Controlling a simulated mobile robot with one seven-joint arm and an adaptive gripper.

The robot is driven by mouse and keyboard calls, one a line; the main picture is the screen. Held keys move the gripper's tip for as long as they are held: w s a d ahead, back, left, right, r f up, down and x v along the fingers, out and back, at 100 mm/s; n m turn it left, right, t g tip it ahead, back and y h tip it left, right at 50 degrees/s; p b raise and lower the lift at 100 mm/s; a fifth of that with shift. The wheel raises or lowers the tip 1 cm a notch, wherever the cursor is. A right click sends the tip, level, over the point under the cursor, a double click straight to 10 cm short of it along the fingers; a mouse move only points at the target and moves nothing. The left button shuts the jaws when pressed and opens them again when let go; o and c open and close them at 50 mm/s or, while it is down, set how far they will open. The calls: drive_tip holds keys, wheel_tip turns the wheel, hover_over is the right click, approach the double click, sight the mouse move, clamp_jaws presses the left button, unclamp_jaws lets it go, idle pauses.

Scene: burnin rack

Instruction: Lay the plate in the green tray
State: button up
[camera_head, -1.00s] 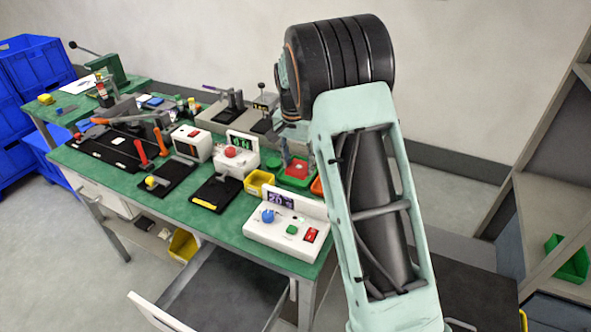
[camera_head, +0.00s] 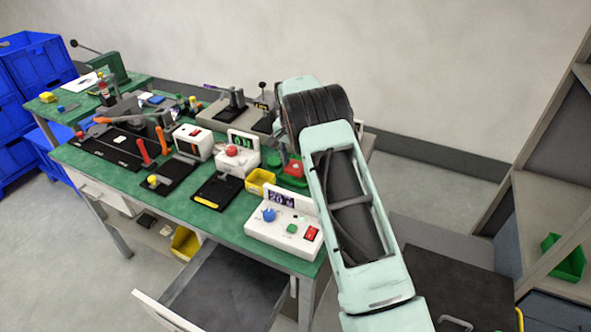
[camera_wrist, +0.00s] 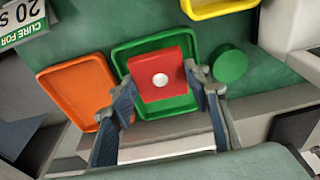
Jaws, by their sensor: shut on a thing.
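The red plate (camera_wrist: 160,75), square with a white round spot in its middle, is between the two fingers of my gripper (camera_wrist: 160,88) in the wrist view. My gripper is shut on it. The green tray (camera_wrist: 125,50) is directly under the plate, with its rim showing around it. I cannot tell whether the plate touches the tray floor. In the head view the red plate (camera_head: 293,168) shows over the green tray (camera_head: 291,181), beside my arm. The fingers are mostly hidden there.
An orange tray (camera_wrist: 75,90) lies left of the green tray in the wrist view, and a green disc (camera_wrist: 230,65) lies right of it. A yellow bin (camera_head: 260,181) and a white control box (camera_head: 285,229) stand close by on the green bench (camera_head: 130,190).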

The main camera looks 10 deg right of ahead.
sight(295, 168)
drive_tip(key=shift+f, duration=1.35)
drive_tip(key=shift+s, duration=0.1)
drive_tip(key=shift+f, duration=0.2)
drive_tip(key=o, duration=0.9)
drive_tip(key=shift+o, duration=0.2)
drive_tip(key=shift+r, duration=0.1)
drive_tip(key=shift+r, duration=0.25)
wheel_tip(295, 168, up, 12)
drive_tip(key=s+a, duration=0.1)
drive_tip(key=shift+s+f+b, duration=0.2)
drive_tip(key=shift+s+b, duration=0.05)
drive_tip(key=shift+b, duration=0.05)
drive_tip(key=shift+a, duration=0.1)
